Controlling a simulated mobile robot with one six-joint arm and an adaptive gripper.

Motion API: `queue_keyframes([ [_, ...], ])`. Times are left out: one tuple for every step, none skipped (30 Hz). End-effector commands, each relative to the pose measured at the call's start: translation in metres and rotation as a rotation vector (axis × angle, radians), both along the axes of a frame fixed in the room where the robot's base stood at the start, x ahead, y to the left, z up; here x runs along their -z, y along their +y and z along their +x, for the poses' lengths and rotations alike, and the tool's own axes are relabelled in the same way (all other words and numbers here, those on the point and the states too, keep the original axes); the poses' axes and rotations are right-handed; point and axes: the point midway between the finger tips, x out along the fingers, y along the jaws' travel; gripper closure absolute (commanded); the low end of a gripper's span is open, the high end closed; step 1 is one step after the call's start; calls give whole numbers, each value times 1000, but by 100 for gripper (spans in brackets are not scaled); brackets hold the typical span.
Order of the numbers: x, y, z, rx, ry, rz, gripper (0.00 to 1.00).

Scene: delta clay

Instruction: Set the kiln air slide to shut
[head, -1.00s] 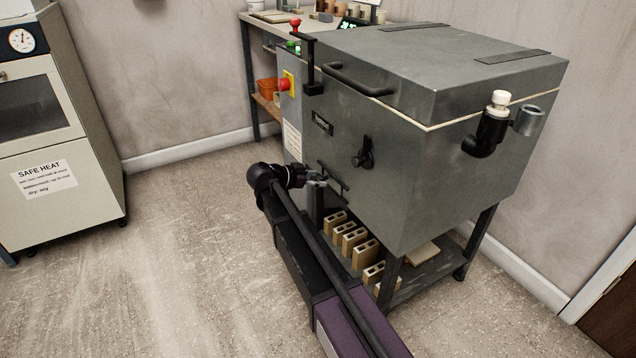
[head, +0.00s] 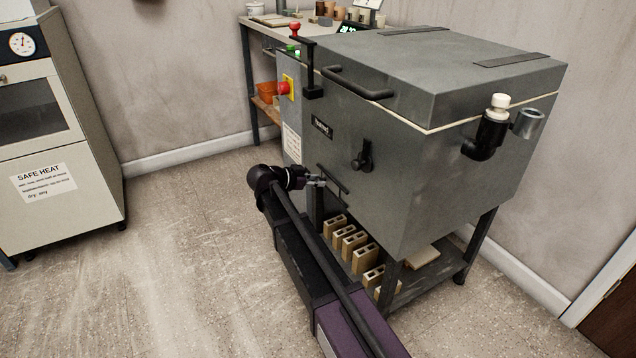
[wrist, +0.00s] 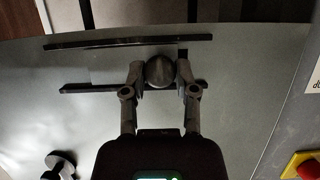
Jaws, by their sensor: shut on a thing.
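The grey kiln (head: 410,200) stands on dark legs. Low on its front face is the air slide, a plate between two dark rails (head: 333,182). In the wrist view the slide plate (wrist: 110,66) lies between the rails, with a round dark knob (wrist: 160,71) on it. My gripper (head: 318,181) is at the slide, at the lower left of the kiln front. In the wrist view my gripper (wrist: 160,75) has its two fingers shut on the knob, one on each side. The opening behind the plate is not clearly visible.
A black latch knob (head: 364,157) sticks out of the kiln front, right of the slide. Several bricks (head: 352,244) lie on the shelf under the kiln. A red button on yellow (head: 285,88) is on the control box. The floor to the left is clear.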

Motion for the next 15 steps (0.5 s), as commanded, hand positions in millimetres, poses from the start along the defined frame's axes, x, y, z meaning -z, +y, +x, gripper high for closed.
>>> queue_keyframes([
  [0,5,9,0,-1,1,100],
  [0,7,11,0,0,0,100],
  [0,9,15,1,0,0,100],
  [0,11,18,1,0,0,100],
  [0,12,19,1,0,0,100],
  [0,13,21,1,0,0,100],
  [0,14,22,0,-1,1,100],
  [0,14,22,-1,-2,0,100],
  [0,14,22,-2,-1,0,100],
  [0,14,22,-2,-1,0,100],
  [0,14,22,-3,-2,0,100],
  [0,14,22,-4,-2,0,100],
  [0,15,23,-5,-2,0,100],
  [0,15,23,-5,-2,0,100],
  [0,15,23,-6,-3,0,100],
])
